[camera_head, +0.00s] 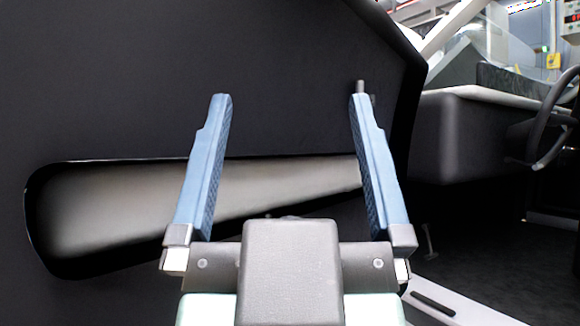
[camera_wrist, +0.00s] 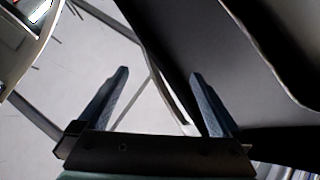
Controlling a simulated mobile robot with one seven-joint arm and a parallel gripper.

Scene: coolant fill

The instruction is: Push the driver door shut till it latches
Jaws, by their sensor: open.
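The driver door (camera_head: 200,60) fills the left and middle of the head view. I see its dark inner panel, with a long pale recess (camera_head: 110,205) across it. The door stands open; the car's interior shows past its right edge. My gripper (camera_head: 290,100) is in front of the panel, its two blue fingers wide apart with nothing between them. I cannot tell whether the fingertips touch the panel. In the wrist view my gripper (camera_wrist: 158,75) is open over pale floor, with a dark panel, likely the door (camera_wrist: 215,50), at the right finger. The latch is not clearly visible.
The steering wheel (camera_head: 552,120) and the dark dashboard (camera_head: 460,130) are at the right of the head view. The door sill (camera_head: 440,305) lies low at the right. Pale floor (camera_wrist: 100,50) shows open in the wrist view.

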